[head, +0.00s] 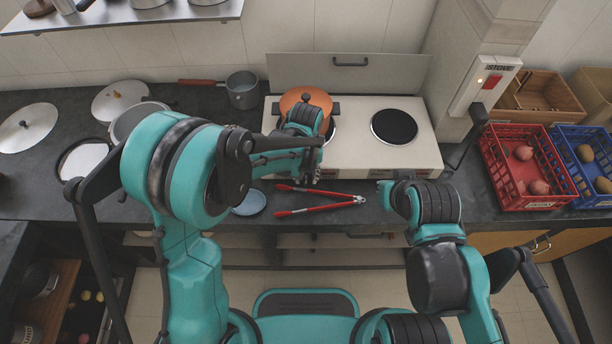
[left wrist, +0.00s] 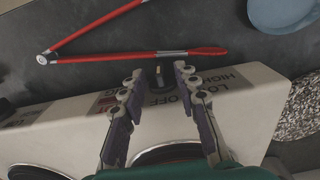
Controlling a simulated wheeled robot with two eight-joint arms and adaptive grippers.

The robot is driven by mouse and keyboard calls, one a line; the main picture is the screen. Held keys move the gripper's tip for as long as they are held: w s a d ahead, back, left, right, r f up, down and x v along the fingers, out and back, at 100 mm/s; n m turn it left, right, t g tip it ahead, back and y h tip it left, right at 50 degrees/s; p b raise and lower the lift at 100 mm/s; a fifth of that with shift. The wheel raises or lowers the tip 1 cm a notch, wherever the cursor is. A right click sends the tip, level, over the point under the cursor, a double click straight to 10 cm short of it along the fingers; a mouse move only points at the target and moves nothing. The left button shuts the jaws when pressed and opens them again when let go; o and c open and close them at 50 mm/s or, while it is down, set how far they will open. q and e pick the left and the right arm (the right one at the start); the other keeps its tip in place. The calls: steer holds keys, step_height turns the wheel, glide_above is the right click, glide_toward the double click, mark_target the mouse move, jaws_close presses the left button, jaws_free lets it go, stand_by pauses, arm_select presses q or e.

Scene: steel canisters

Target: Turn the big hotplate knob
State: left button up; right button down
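The hotplate (head: 352,155) is a pale two-burner unit on the dark counter. In the left wrist view its front panel (left wrist: 250,98) carries LOW, OFF and HIGH labels around a dark knob (left wrist: 159,76). My left gripper (left wrist: 156,74) is open, with one finger on each side of this knob; I cannot tell whether they touch it. In the head view my left gripper (head: 304,178) is at the hotplate's front left, and the knob is hidden. My right gripper (head: 386,190) is near the front right; its finger opening is unclear.
An orange pot (head: 306,98) stands on the left burner; the right burner (head: 394,126) is bare. A red-handled tool (head: 318,206) lies just before the hotplate. A blue dish (head: 249,203) is left of it. Red (head: 541,190) and blue (head: 597,188) crates stand right.

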arm_select(q)
jaws_close()
steer(key=shift+a, duration=0.1)
steer(key=h, duration=0.1)
steer(key=a+h+b, duration=0.1)
steer(key=h, duration=0.1)
steer(key=shift+f+b, duration=0.15)
steer(key=shift+b, duration=0.15)
steer(key=shift+a+f+h+b, duration=0.1)
steer(key=shift+a+h+b, duration=0.1)
steer(key=shift+h+b, duration=0.7)
steer(key=shift+a+f+h+b, duration=0.15)
steer(key=shift+h+b, duration=0.45)
steer(key=shift+h, duration=0.5)
steer(key=shift+r, duration=0.1)
